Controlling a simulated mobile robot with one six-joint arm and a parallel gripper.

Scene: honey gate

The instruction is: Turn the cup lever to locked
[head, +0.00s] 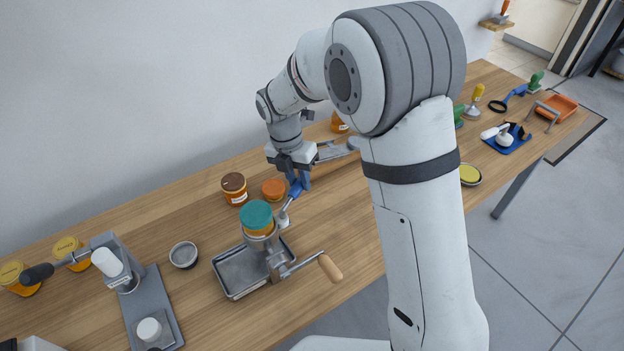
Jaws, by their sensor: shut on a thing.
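A metal device with a wooden-handled crank (328,267) stands at a tray (228,278) on the bench. The cup lever (286,208) rises from the device's right side on a thin metal arm, with a blue grip slanting up to the right. My gripper (298,184) points down from above and is shut on the cup lever at its blue end. The fingertips are small here and partly merge with the blue grip. I cannot read any locked mark.
A brown-lidded jar (235,188) and an orange-lidded jar (273,189) stand close behind the device. A small metal bowl (184,254) and a grey press (150,305) are to the left. My arm hides the middle of the bench. Tools and an orange tray (557,107) lie at the far right.

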